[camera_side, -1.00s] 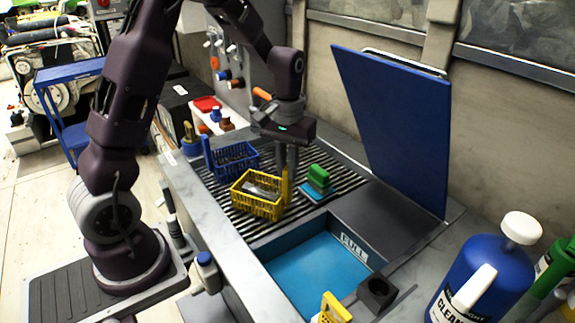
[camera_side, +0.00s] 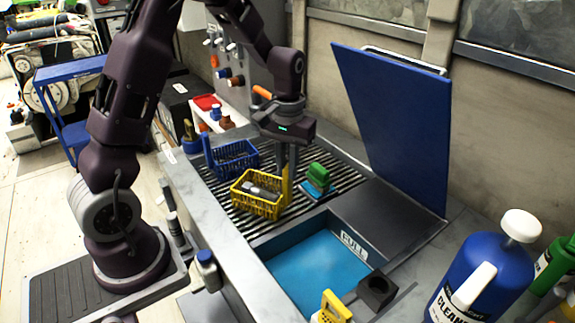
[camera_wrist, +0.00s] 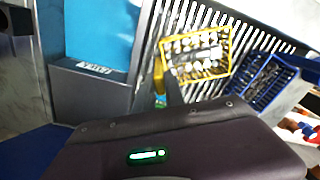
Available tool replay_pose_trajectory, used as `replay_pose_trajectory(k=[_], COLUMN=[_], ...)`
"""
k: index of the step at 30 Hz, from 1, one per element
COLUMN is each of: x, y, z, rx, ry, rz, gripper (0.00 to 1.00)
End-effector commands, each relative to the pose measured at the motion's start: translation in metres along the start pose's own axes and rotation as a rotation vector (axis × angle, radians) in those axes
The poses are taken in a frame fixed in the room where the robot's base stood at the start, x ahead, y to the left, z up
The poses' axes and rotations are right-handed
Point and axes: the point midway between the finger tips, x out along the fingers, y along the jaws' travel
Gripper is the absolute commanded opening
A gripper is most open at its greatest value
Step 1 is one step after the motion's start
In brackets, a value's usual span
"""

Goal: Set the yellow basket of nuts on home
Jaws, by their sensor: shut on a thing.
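The yellow basket (camera_side: 257,206) is over the slatted grating, with grey pieces inside; the wrist view shows the basket (camera_wrist: 203,74) upright with several pale metal nuts in rows. My gripper (camera_side: 287,172) points down at the basket's right side and is shut on its upright yellow handle. In the wrist view my gripper (camera_wrist: 172,92) shows at that handle, partly hiding it. I cannot tell whether the basket touches the grating. No place marked "home" can be read.
A blue basket (camera_side: 235,160) stands close behind the yellow one. A green block with a blue base (camera_side: 317,184) lies to the right. The open hatch (camera_side: 318,262) with its blue floor is in front. A raised blue lid (camera_side: 395,125) stands at the right.

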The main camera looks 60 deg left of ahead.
Motion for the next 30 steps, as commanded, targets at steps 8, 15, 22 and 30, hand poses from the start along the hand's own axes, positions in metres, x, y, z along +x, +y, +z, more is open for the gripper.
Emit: replay_pose_trajectory(k=[8,15,22,30], x=[-0.0003,0.0002,0.0024,0.0029], y=[0.0,0.0,0.0001,0.0001], z=[-0.0004,-0.0004,-0.0004,-0.0004], rx=[0.0,0.0,0.0,0.0], ry=[0.001,0.001,0.002,0.001], rz=[0.0,0.0,0.0,0.0], gripper=[0.0,0.0,0.0,0.4])
